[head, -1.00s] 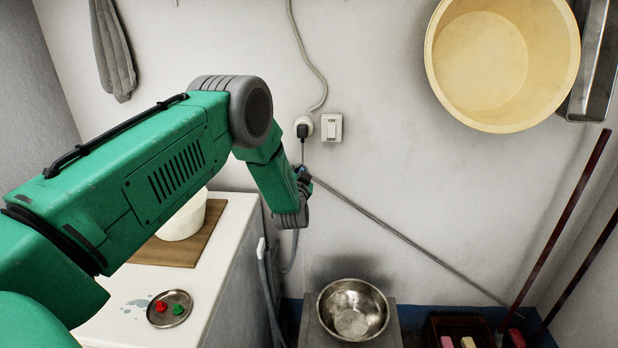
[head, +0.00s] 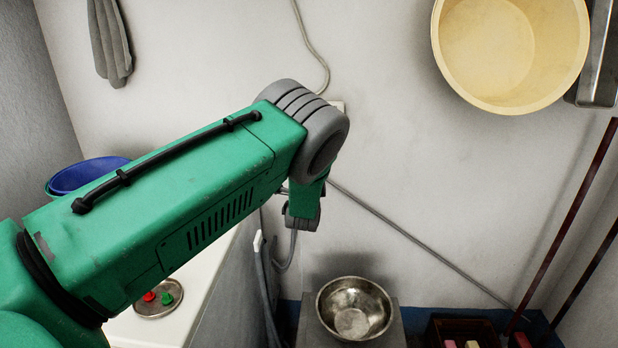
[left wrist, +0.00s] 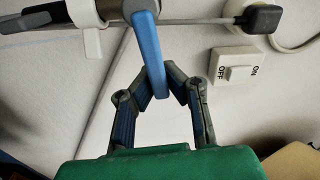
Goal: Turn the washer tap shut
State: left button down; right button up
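The tap's blue lever (left wrist: 149,50) hangs down from a metal body on a horizontal pipe at the top of the left wrist view. It tilts slightly, its lower end between my left gripper's fingers. My left gripper (left wrist: 158,75) has both fingers angled inward, with the tips close on either side of the lever. I cannot tell whether both tips touch it. In the head view my green left arm hides the tap and most of that gripper. My right gripper is not in view.
A wall switch (left wrist: 235,70) and black plug (left wrist: 262,18) are close right of the tap. A steel bowl (head: 355,308) stands below, right of the white top (head: 190,310) with a small dish (head: 158,300). A yellow basin (head: 510,50) hangs at upper right.

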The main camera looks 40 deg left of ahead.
pick_arm(q)
jog(key=shift+s+d+f+m+b, duration=0.1)
jog(key=shift+d+f+m+b, duration=0.05)
jog(key=shift+f+m+b, duration=0.35)
jog(key=shift+s+d+f+m+b, duration=0.15)
jog(key=shift+f+m, duration=0.15)
jog(key=shift+f, duration=0.25)
jog(key=shift+w, duration=0.1)
jog(key=c, duration=1.6)
grip_release()
jog(key=shift+r, duration=0.15)
jog(key=shift+o, duration=0.2)
jog(key=shift+d+r, duration=0.2)
jog(key=shift+r, duration=0.15)
jog(key=v, duration=1.2)
jog(key=shift+a+f, duration=0.1)
jog(key=shift+a, duration=0.1)
